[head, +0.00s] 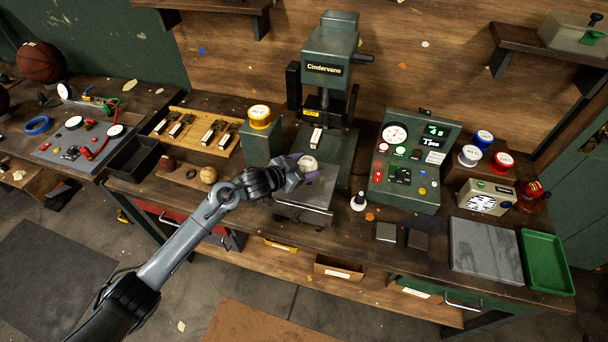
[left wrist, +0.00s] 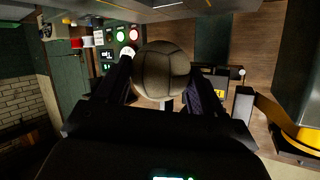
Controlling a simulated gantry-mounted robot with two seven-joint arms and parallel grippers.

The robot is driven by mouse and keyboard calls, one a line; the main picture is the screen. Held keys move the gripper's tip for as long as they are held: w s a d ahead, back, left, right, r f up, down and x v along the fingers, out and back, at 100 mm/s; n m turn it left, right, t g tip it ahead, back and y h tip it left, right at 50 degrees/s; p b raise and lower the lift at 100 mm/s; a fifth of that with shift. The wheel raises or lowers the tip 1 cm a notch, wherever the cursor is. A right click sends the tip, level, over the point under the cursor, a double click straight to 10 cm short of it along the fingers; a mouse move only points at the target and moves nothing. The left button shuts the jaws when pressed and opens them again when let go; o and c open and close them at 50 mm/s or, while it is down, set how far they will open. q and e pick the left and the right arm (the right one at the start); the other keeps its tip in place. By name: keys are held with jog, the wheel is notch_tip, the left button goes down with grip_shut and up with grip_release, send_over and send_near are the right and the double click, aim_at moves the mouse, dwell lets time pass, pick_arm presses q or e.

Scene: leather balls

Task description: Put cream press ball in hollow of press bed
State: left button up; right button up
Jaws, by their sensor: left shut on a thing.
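The cream press ball (head: 308,163) is pale with dark seams. My left gripper (head: 299,173) is shut on it, over the grey press bed (head: 317,196) in the head view. In the left wrist view the ball (left wrist: 162,68) sits between the two dark fingers of the gripper (left wrist: 165,92). The hollow of the bed is hidden or too small to make out. I cannot tell how far the ball is above the bed. My right gripper is in neither view.
The green Cindervane press (head: 330,45) rises behind the bed. A control box (head: 412,165) and a white-topped knob (head: 358,201) stand to the right. A tan ball (head: 208,175) and a brown one (head: 168,162) rest to the left. A slotted wooden rack (head: 190,128) lies behind them.

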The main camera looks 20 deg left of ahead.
pick_arm(q)
jog(key=shift+f, duration=1.95)
jog(key=shift+f, duration=0.15)
jog(key=o, duration=1.1)
